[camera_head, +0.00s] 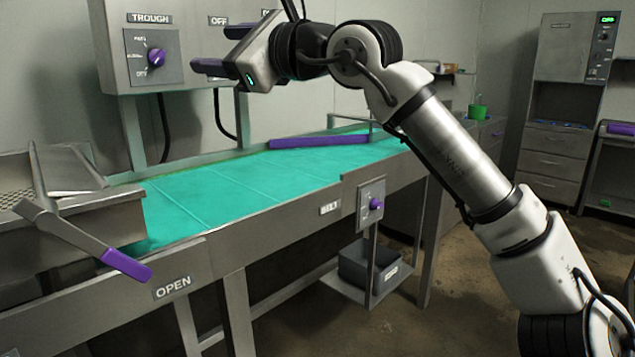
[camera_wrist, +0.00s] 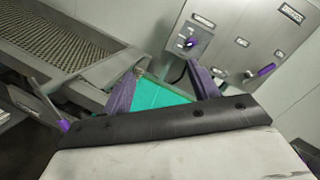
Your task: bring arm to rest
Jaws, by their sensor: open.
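My gripper (camera_head: 218,50) is in the upper middle of the head view, raised above the green conveyor belt (camera_head: 225,185). Its two purple fingers point left, toward the control panel (camera_head: 185,40) with the TROUGH label. The fingers are apart with nothing seen between them. In the wrist view my gripper (camera_wrist: 163,85) shows its purple fingers spread, with the green belt (camera_wrist: 158,96) visible between them. My arm reaches from the lower right up and over the belt, bent at the elbow.
A metal trough (camera_head: 70,205) and a lever with a purple handle (camera_head: 127,264) stand at the left. A purple bar (camera_head: 318,140) lies along the belt's far side. A small knob box (camera_head: 371,203) is on the front. A grey bin (camera_head: 368,262) sits below. Cabinets (camera_head: 560,110) stand right.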

